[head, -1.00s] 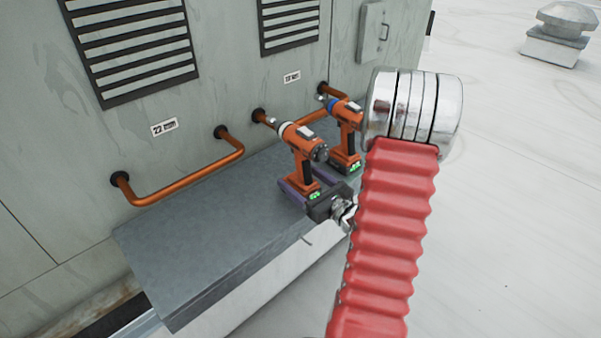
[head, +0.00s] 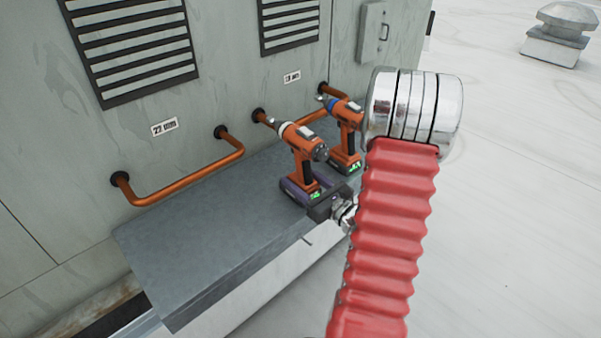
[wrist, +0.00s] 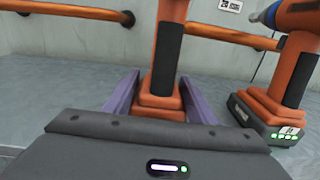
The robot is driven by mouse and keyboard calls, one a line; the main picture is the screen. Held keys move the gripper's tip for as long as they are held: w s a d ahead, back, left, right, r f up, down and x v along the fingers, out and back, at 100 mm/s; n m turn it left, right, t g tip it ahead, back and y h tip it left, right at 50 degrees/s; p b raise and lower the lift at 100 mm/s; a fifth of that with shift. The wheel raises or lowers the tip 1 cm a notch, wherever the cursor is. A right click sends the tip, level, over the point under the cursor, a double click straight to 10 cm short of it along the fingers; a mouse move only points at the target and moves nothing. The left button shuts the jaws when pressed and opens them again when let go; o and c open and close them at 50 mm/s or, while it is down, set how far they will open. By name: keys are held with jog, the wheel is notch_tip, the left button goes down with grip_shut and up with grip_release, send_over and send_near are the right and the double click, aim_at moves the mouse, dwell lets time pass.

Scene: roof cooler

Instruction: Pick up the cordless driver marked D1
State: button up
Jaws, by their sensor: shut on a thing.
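Two orange-and-black cordless drivers stand upright on the grey ledge (head: 190,235). The nearer driver (head: 300,150) has a pale collar at its nose. The farther driver (head: 347,133) has a blue collar. No D1 mark can be read on either. My gripper (head: 303,192) is shut low on the nearer driver, its purple fingers on either side of the foot below the handle. In the wrist view, that driver's handle (wrist: 166,60) rises between the fingers, and its upper part is out of frame. The farther driver (wrist: 285,100) stands close on the right.
Copper pipes (head: 185,185) stick out of the grey cabinet wall (head: 60,130) behind the drivers. One pipe passes close behind them. The left part of the ledge is clear. A pale roof with a vent cap (head: 560,30) lies to the right.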

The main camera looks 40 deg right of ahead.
aim_at(299, 163)
grip_shut()
jog(key=shift+r, duration=0.25)
dwell(0.3)
jog(key=shift+r, duration=4.9)
